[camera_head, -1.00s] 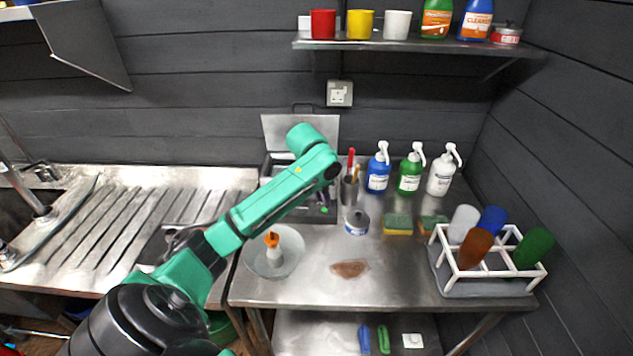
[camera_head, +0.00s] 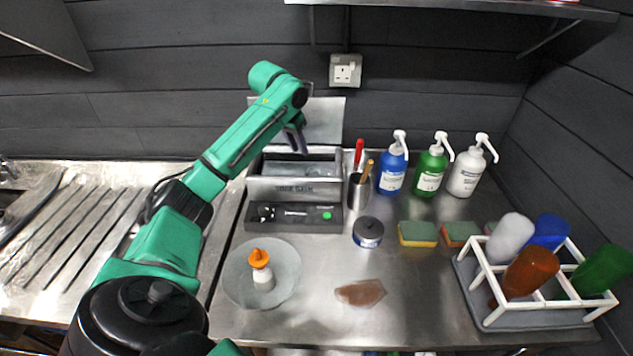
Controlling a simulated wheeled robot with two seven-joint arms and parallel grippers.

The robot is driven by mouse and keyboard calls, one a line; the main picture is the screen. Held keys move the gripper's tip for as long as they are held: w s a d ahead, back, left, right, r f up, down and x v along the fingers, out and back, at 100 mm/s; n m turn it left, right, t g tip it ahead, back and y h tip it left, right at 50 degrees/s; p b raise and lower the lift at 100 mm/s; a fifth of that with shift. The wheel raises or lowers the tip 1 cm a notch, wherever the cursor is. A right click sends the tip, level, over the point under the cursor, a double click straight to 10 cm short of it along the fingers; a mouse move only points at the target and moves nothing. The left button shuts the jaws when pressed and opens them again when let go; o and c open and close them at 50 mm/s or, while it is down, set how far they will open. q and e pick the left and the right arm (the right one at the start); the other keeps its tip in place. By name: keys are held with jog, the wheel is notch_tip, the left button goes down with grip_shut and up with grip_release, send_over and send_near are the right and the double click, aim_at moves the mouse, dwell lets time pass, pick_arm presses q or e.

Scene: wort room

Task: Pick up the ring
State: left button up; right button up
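I cannot make out a ring anywhere in the head view. My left gripper (camera_head: 296,140) points down over the open basin of a grey metal box-shaped cleaner (camera_head: 294,188). The cleaner's lid (camera_head: 325,120) stands raised behind it. The fingers are small and dark, and I cannot tell whether they are apart or hold anything. Part of the basin's inside is hidden by its front wall. My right gripper is out of view.
A cup with tools (camera_head: 359,192), a round tin (camera_head: 368,232) and sponges (camera_head: 418,233) stand right of the cleaner. Pump bottles (camera_head: 392,172) stand behind. An orange-topped bottle (camera_head: 262,272) sits on a round plate (camera_head: 288,262). A bottle rack (camera_head: 481,275) is at right.

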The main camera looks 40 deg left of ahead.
pick_arm(q)
jog(key=p+x, duration=0.1)
jog(key=x, duration=0.3)
jog(key=p+x, duration=0.1)
jog(key=x, duration=0.3)
jog(key=p+x, duration=0.2)
jog(key=x, duration=0.2)
jog(key=shift+s+a+f, duration=0.1)
jog(key=shift+s+f, duration=0.05)
jog(key=shift+f, duration=0.5)
grip_shut()
